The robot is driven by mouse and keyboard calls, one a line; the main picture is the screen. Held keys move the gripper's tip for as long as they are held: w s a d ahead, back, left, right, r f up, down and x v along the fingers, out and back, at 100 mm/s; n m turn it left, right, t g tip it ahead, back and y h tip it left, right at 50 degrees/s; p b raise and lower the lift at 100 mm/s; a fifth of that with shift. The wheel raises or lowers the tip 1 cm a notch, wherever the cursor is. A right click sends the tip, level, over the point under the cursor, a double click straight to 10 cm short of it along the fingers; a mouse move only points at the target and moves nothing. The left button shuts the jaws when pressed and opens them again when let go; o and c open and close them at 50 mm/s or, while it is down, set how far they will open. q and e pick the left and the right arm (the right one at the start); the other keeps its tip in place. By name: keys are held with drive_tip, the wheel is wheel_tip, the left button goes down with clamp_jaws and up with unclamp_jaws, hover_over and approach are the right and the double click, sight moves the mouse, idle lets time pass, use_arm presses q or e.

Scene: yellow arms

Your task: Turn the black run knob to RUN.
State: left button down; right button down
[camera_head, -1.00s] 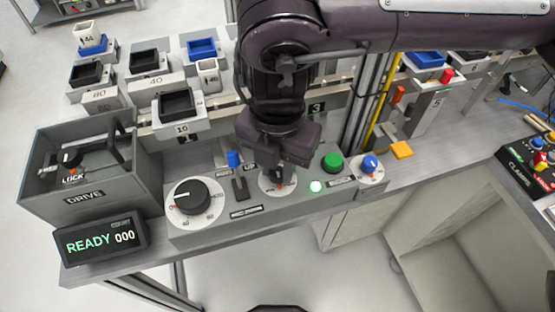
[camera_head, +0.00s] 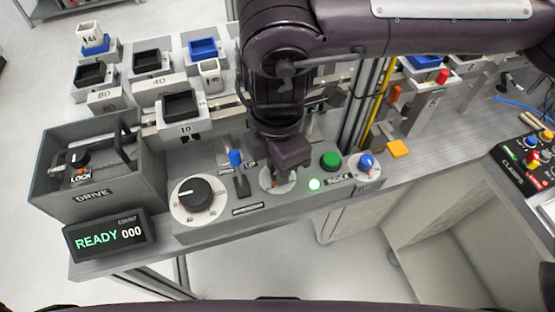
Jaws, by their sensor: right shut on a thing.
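My right gripper (camera_head: 283,170) points down at a round white dial plate (camera_head: 268,185) on the grey control panel (camera_head: 225,232). It is shut on the run knob at the middle of this plate. The black knob itself is hidden by the fingers, and I cannot read its pointer or the plate's labels. A small orange-red mark shows beside the fingertips. A lit green lamp (camera_head: 314,184) is just right of the plate. The display (camera_head: 108,237) at the left reads READY 000. My left gripper is not in view.
Left of the gripper are a blue-tipped lever (camera_head: 237,160) and a large black dial (camera_head: 195,194). Right of it are a green button (camera_head: 330,160) and a blue knob (camera_head: 367,162). The grey DRIVE box (camera_head: 92,196), with a knob by LOCK, stands left.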

drive_tip(key=shift+r, duration=0.1)
idle(0.3)
drive_tip(key=c, duration=1.2)
unclamp_jaws()
wheel_tip(320, 180, up, 8)
drive_tip(key=shift+f, duration=0.15)
drive_tip(key=shift+p, duration=0.3)
